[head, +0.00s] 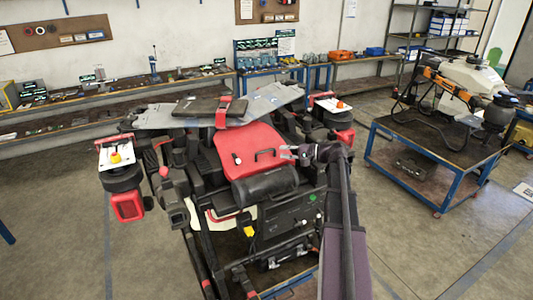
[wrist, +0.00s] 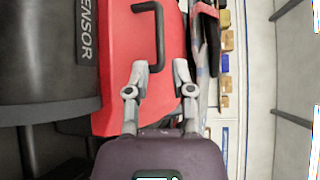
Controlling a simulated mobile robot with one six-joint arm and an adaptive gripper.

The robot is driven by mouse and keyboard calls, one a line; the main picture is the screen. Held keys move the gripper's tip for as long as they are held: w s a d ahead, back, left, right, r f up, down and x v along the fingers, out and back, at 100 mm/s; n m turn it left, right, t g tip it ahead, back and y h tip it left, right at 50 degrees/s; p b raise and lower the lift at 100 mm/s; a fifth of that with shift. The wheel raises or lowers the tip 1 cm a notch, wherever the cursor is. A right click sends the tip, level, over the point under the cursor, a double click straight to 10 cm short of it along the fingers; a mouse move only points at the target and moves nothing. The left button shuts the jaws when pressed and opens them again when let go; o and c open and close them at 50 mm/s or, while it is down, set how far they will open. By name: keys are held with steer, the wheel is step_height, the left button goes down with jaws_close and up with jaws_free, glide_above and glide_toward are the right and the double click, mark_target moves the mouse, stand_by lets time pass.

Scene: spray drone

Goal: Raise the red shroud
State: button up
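The red shroud (head: 232,146) is a smooth red panel on top of the large drone in the middle of the head view. My gripper (head: 289,152) is just right of the handle in the head view. In the wrist view my gripper (wrist: 160,65) is open, its fingers apart and empty. The handle's near end shows between the fingertips; I cannot tell if they touch.
A black cylinder (head: 264,186) marked SENSOR lies in front of the shroud. A grey panel (head: 271,99) with a red strap lies behind it. Rotor arms with red parts (head: 127,205) stick out on both sides. A blue cart (head: 438,162) stands at right, with open floor between.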

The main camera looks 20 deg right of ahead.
mark_target(266, 151)
steer(key=shift+b+x, duration=0.5)
steer(key=shift+x, duration=3.4)
steer(key=shift+c, duration=0.2)
jaws_close()
